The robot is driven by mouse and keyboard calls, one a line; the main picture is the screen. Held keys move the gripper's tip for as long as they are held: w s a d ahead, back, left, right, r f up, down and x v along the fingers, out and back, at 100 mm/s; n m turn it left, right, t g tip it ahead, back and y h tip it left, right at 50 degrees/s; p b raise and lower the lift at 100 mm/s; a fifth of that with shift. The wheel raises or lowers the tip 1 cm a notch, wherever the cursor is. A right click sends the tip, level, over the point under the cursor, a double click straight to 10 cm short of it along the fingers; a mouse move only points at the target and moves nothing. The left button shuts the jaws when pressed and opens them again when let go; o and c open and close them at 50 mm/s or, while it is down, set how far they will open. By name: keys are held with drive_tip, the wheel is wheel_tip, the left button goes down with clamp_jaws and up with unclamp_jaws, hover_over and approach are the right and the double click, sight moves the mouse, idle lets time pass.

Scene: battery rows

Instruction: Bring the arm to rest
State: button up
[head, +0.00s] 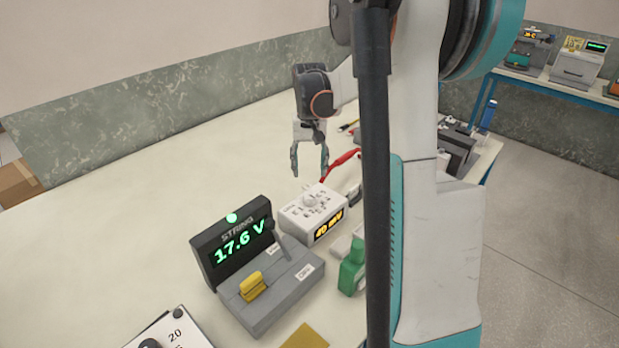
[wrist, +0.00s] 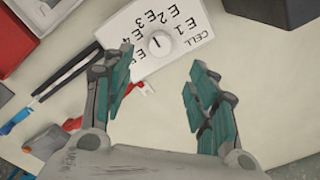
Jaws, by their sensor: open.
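My gripper (head: 310,166) hangs above the bench with its fingers pointing down. It is open, and nothing shows between its fingers. In the wrist view, its two teal-padded fingers (wrist: 163,88) stand wide apart. The white selector box (head: 314,212) is below it and nearer the camera, with a round dial and an amber display that seems to read 49 mV. Its CELL dial face (wrist: 160,38) shows beyond the fingers in the wrist view. My arm hides part of the bench's right side in the head view.
A dark STRING display (head: 236,242) reads 17.6 V beside a grey base (head: 274,300) with a yellow handle (head: 252,287) and a lever. A red-handled item (head: 343,161) lies near my gripper. A green object (head: 352,270) stands nearer. The bench's left side (head: 120,235) is clear.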

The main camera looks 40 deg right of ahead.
drive_tip(key=shift+r, duration=0.65)
